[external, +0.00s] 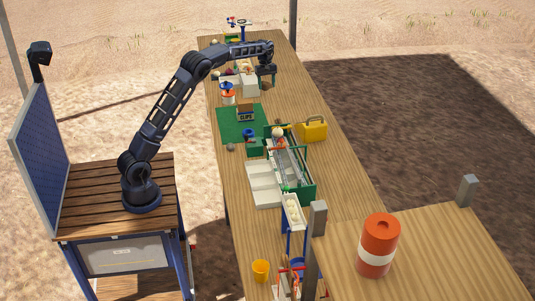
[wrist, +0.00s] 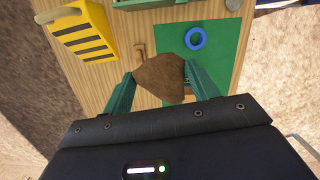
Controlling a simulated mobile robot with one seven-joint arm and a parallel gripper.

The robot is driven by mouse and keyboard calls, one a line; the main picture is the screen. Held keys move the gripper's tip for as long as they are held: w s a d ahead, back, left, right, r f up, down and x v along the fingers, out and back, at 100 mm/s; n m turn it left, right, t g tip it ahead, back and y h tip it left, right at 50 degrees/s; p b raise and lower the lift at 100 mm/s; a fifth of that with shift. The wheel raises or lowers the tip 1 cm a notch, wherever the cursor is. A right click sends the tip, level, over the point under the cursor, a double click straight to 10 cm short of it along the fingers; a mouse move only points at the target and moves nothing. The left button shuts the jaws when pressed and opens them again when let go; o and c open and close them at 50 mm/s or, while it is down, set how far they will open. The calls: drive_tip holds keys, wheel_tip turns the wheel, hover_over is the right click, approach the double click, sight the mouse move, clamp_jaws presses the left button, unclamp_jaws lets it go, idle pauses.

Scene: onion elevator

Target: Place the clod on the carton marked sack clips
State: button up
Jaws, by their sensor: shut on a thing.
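My gripper (wrist: 159,80) is shut on the brown clod (wrist: 160,77), which sits between its green fingertips in the wrist view. In the external view my gripper (external: 267,78) is at the far part of the long table, above and behind the carton and a little to its right. The carton marked clips (external: 246,113) is a small brown box with a dark label, on a green mat (external: 228,124). The upper word on its label is too small to read. I cannot make out the carton in the wrist view; the clod hides part of the mat there.
A blue ring (external: 248,133) lies on the mat's near part. A yellow case (external: 314,128) stands to the right, beside a green-framed conveyor (external: 288,163). White boxes (external: 249,86) and a small orange-and-white container (external: 228,97) stand left of my gripper. Bare wood lies right of the mat.

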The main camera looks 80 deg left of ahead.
sight(245, 101)
drive_tip(key=s+a+r+n, duration=0.1)
drive_tip(key=s+a+n, duration=0.1)
drive_tip(key=s+a, duration=0.5)
drive_tip(key=s+a+r+n, duration=0.1)
drive_tip(key=s+a, duration=0.2)
drive_tip(key=a, duration=0.9)
wheel_tip(245, 101, down, 20)
drive_tip(key=shift+d+r, duration=0.15)
drive_tip(key=o, duration=1.1)
drive_tip(key=r, duration=0.4)
drive_tip(key=a+r, duration=0.1)
drive_tip(key=r, duration=0.7)
drive_tip(key=shift+s+a, duration=0.3)
